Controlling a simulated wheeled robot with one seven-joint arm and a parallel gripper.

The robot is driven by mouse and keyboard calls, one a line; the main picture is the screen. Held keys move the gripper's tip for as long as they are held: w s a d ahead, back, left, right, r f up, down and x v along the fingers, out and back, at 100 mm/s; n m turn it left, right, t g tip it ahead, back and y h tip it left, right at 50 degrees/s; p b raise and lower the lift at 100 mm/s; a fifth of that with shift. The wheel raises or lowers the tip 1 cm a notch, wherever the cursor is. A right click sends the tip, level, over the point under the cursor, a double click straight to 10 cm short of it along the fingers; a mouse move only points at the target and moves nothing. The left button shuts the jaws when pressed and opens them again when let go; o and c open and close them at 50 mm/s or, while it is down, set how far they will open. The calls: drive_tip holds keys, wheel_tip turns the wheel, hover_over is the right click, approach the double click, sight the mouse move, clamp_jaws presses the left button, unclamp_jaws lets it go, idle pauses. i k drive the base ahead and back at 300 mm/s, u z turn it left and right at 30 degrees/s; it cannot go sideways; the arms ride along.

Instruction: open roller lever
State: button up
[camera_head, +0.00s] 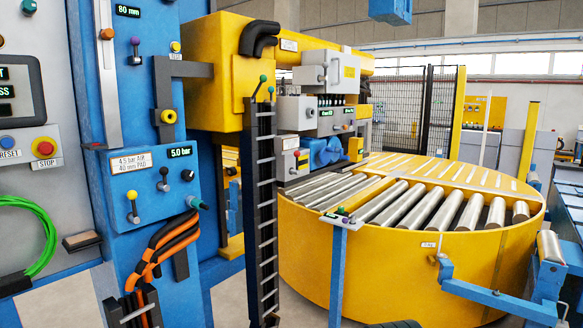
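No label that I can read marks a roller lever, so I cannot tell which lever it is. A small panel with coloured knobs (340,217) tops a blue post in front of the yellow roller turntable (400,265). A blue hinged arm (487,296) with a grey roller (550,247) stands at the turntable's right. On the blue control box at left are a yellow-knobbed lever (132,206) and a dark-knobbed lever (164,179). My gripper is not in view.
The black ladder-like rack (265,200) stands between the control box and the turntable. Orange and black hoses (165,245) hang below the box. A green hose (45,240) loops at far left. Pale floor (232,295) shows between the cabinet and the turntable.

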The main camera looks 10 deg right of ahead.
sight(297, 154)
drive_tip(key=z, duration=0.65)
drive_tip(key=i, duration=0.95)
drive_tip(key=z, duration=0.45)
drive_tip(key=i, duration=1.3)
drive_tip(key=u, duration=0.55)
